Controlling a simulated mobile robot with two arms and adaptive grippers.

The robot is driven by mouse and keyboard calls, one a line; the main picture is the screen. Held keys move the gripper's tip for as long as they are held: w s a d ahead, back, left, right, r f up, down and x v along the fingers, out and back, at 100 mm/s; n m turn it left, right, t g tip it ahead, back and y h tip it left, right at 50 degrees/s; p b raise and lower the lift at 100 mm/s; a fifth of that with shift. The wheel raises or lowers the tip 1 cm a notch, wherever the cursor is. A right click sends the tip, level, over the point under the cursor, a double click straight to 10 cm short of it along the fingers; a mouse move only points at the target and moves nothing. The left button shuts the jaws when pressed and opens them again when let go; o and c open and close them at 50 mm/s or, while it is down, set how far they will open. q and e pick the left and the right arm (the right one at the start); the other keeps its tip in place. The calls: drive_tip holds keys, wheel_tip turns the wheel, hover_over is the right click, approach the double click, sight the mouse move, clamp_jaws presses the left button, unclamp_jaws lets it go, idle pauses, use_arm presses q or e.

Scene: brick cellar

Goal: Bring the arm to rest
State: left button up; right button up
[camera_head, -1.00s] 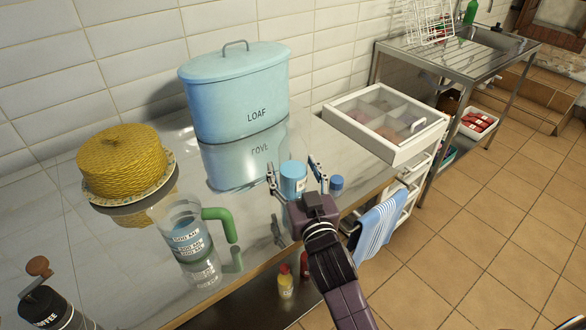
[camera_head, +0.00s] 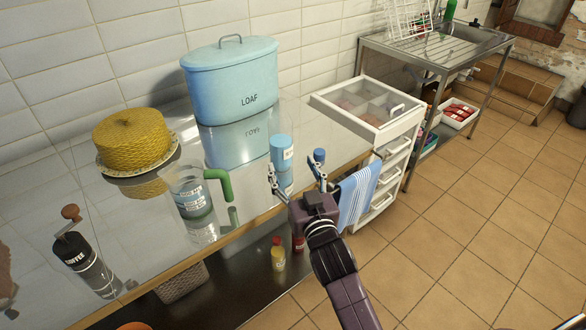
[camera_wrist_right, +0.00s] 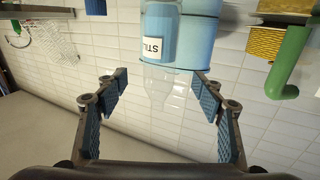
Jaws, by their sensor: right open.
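My right gripper (camera_head: 297,172) is open and empty near the counter's front edge, fingers spread. It also shows in the right wrist view (camera_wrist_right: 160,92), with nothing between its fingers. My left gripper is not in view.
Open floor lies front right.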

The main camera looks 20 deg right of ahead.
drive_tip(key=s+d+f+g, duration=0.3)
drive_tip(key=s+f+g, duration=0.5)
drive_tip(key=s+f, duration=0.65)
drive_tip(key=s+f+n+g, duration=0.1)
drive_tip(key=s+f+g, duration=0.2)
drive_tip(key=s, duration=0.6)
drive_tip(key=s+f+n+g, duration=0.1)
drive_tip(key=s+f+g, duration=0.15)
drive_tip(key=s, duration=0.75)
wheel_tip(320, 180, down, 28)
drive_tip(key=s+g, duration=0.2)
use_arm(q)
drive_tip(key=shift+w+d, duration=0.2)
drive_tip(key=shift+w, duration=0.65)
use_arm(e)
drive_tip(key=s+d+f+g, duration=0.1)
drive_tip(key=s+d+f, duration=0.1)
drive_tip(key=s+f, duration=1.2)
drive_tip(key=s, duration=0.2)
drive_tip(key=shift+s+d+f+n, duration=0.2)
drive_tip(key=shift+s+f+n, duration=0.1)
drive_tip(key=shift+s, duration=0.1)
